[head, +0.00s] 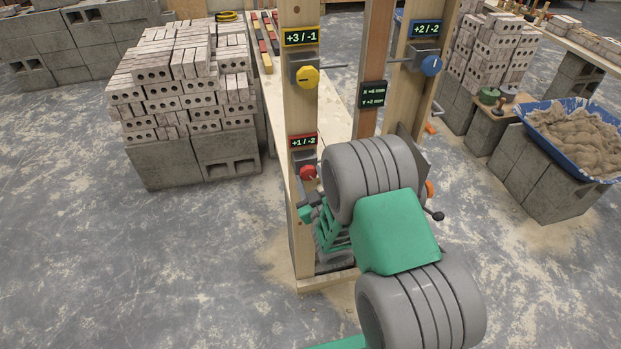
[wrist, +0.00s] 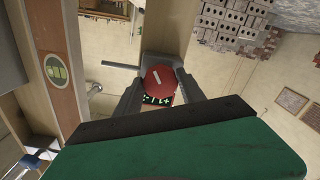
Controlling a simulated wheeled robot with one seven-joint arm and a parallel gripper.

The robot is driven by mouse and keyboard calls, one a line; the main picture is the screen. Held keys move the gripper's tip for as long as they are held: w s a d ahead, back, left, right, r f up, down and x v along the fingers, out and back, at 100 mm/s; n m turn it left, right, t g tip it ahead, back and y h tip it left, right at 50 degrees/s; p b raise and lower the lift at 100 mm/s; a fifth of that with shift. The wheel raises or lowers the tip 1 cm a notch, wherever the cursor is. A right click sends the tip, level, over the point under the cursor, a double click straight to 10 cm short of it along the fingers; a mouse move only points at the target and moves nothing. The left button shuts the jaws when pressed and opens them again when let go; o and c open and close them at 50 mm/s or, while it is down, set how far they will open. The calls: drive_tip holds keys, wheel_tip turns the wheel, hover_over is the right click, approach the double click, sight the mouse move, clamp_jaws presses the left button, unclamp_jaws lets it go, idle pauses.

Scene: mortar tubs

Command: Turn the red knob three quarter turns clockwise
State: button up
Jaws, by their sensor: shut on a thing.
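The red knob (head: 308,172) sits on a grey box low on the left wooden post. Its red-framed display (head: 303,141) reads +1 / -2. In the wrist view the red knob (wrist: 158,82) lies between the two fingers of my gripper (wrist: 160,84), which is shut on it. A pale mark on the knob's face slants from upper left to lower right in that view. The display (wrist: 158,100) shows upside down below the knob there. In the head view my arm hides most of the gripper.
A yellow knob (head: 307,76) sits above on the same post, its display reading +3 / -1. A small dark screen (head: 373,94) hangs between. Stacked bricks (head: 185,80) stand left; the floor in front is clear.

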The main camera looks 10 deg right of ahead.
drive_tip(key=m+b, duration=0.1)
drive_tip(key=m, duration=0.5)
drive_tip(key=shift+a+f+m, duration=0.1)
drive_tip(key=shift+f+m, duration=0.05)
drive_tip(key=shift+m, duration=0.15)
drive_tip(key=m+b, duration=0.1)
drive_tip(key=m, duration=1)
drive_tip(key=shift+a+r+m+p, duration=0.1)
drive_tip(key=shift+r+m+p, duration=0.15)
drive_tip(key=shift+m+p, duration=0.15)
drive_tip(key=m, duration=0.6)
drive_tip(key=shift+r, duration=0.1)
drive_tip(key=o, duration=1.4)
